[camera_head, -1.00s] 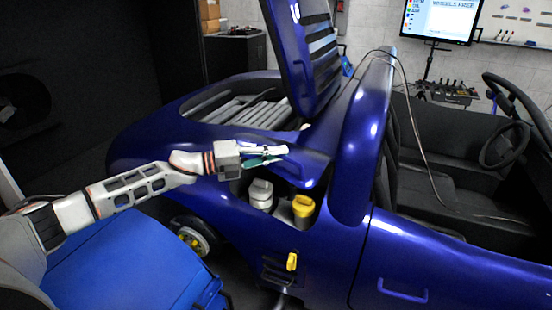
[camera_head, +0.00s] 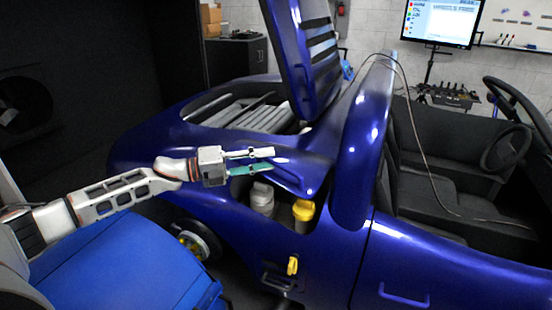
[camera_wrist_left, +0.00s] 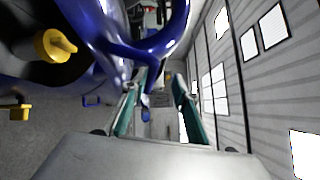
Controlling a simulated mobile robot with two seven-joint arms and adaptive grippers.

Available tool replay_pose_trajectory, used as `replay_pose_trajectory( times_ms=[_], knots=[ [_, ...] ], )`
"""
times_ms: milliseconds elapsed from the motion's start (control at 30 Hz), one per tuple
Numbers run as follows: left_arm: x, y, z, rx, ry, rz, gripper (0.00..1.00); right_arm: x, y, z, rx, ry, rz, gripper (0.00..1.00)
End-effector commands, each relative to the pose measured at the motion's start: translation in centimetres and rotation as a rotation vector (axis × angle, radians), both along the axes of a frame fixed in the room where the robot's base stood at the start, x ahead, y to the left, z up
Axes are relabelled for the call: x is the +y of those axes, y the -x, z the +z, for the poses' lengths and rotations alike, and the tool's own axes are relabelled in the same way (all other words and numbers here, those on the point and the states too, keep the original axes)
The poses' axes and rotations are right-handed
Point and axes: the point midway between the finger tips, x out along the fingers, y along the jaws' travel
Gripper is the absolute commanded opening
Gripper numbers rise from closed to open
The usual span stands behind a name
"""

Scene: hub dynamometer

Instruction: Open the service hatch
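The service hatch appears to be the small blue panel (camera_head: 298,175) on the car's side. It stands raised above a recess that holds a white-capped reservoir (camera_head: 262,195) and a yellow-capped one (camera_head: 304,210). The yellow cap also shows in the wrist view (camera_wrist_left: 55,45). My left gripper (camera_head: 268,161) is open, its fingertips overlapping the hatch's left end in the head view. Whether they touch it I cannot tell. In the wrist view its green-sided fingers (camera_wrist_left: 155,108) stand apart with nothing clearly held between them. My right gripper is not in view.
The large blue hood (camera_head: 302,60) stands raised over the engine bay (camera_head: 250,115). A yellow handle (camera_head: 292,265) is low on the car's side. The open cabin (camera_head: 450,170) lies farther right.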

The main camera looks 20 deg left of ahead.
Motion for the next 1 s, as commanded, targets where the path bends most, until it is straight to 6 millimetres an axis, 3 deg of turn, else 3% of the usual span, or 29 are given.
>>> replay_pose_trajectory(
  times_ms=[200,400,1000],
  knots=[
    [3.8,2.7,0.0,0.001,-0.001,0.002,0.26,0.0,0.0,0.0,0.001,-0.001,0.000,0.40],
    [5.7,4.2,0.0,0.000,-0.001,0.001,0.26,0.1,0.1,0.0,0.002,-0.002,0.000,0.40],
    [6.3,4.6,0.0,-0.001,0.000,0.001,0.26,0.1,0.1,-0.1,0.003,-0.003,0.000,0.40]
  ],
)
